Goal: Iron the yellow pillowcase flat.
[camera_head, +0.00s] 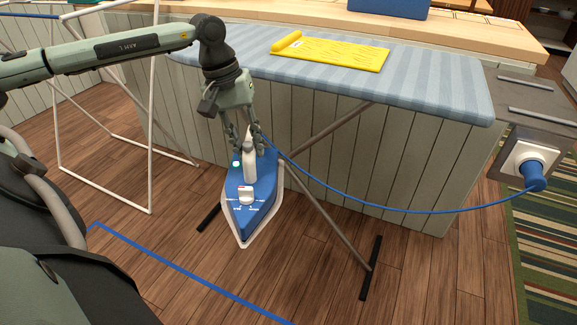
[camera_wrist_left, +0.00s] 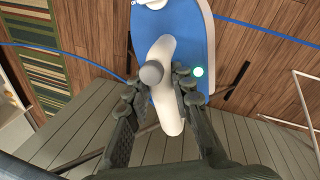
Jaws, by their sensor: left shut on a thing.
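The yellow pillowcase (camera_head: 330,52) lies on the blue striped ironing board (camera_head: 440,88), with a rolled or folded edge at its left end. My left gripper (camera_head: 248,145) is shut on the white handle of the blue iron (camera_head: 238,205). The iron hangs in front of the board, below its top and apart from the pillowcase, its tip toward the camera. In the left wrist view, the iron (camera_wrist_left: 198,40) shows with its white handle between my fingers and a green light beside it. My right gripper is not in view.
A blue cord (camera_head: 400,210) runs from the iron to a plug in a wall socket (camera_head: 530,162) at the right. A wooden counter (camera_head: 480,38) stands behind the board. A white rack (camera_head: 152,130) stands at the left. Blue tape (camera_head: 180,270) marks the wooden floor.

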